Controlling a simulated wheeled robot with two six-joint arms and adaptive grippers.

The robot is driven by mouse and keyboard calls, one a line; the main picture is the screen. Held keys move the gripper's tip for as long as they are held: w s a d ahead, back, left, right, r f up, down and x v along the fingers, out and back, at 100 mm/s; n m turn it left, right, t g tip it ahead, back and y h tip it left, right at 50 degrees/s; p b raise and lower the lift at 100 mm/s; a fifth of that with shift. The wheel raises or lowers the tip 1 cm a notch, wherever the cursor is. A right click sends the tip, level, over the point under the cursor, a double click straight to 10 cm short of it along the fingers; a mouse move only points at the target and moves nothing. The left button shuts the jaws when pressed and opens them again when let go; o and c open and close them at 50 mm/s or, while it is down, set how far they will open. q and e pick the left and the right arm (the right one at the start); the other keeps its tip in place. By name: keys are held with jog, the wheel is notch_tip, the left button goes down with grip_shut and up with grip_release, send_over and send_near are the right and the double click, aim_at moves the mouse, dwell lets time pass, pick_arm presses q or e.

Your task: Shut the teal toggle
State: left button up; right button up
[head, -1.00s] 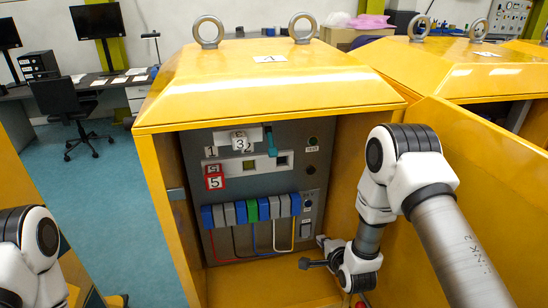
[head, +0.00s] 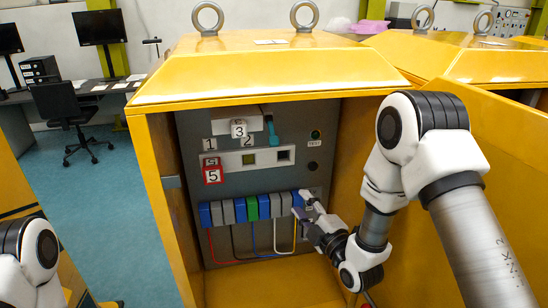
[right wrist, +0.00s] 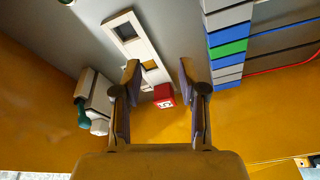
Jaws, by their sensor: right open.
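The teal toggle (head: 271,131) sits at the upper part of the grey panel (head: 255,175), at the right end of a white block (head: 235,125) with number tags. It points downward, slightly tilted. In the right wrist view the teal piece (right wrist: 82,112) shows at the left beside white blocks. My right gripper (head: 304,206) is open and empty, below and right of the toggle, near the right end of the coloured breaker row. Its two fingers (right wrist: 159,72) stand apart in the right wrist view, well away from the toggle. My left gripper is out of view.
Blue, grey and green breakers (head: 250,209) with coloured wires fill the lower panel. A white strip with square windows (head: 266,158) lies below the toggle. The yellow cabinet (head: 155,180) walls and its open door (head: 500,170) bound the space.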

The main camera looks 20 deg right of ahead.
jog(key=s+a+r+n+t+y+b, duration=0.2)
jog(key=a+r+n+y+b, duration=0.1)
jog(key=r+n+b, duration=0.35)
jog(key=n+t+y+b, duration=0.2)
jog(key=y+b, duration=0.1)
jog(key=b, duration=0.1)
send_near(278, 146)
jog(key=x, duration=0.3)
jog(key=shift+w+a+r+n+p, duration=0.25)
jog(key=shift+w+a+r+p, duration=0.1)
jog(key=shift+w+r+p, duration=0.45)
jog(key=p+x, duration=0.2)
jog(key=x, duration=0.3)
jog(key=shift+w+a, duration=0.25)
jog(key=shift+w, duration=0.1)
jog(key=shift+w+r+h, duration=0.1)
jog(key=shift+w+h, duration=0.1)
jog(key=shift+h, duration=0.1)
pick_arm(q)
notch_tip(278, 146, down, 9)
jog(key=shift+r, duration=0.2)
pick_arm(e)
grip_shut()
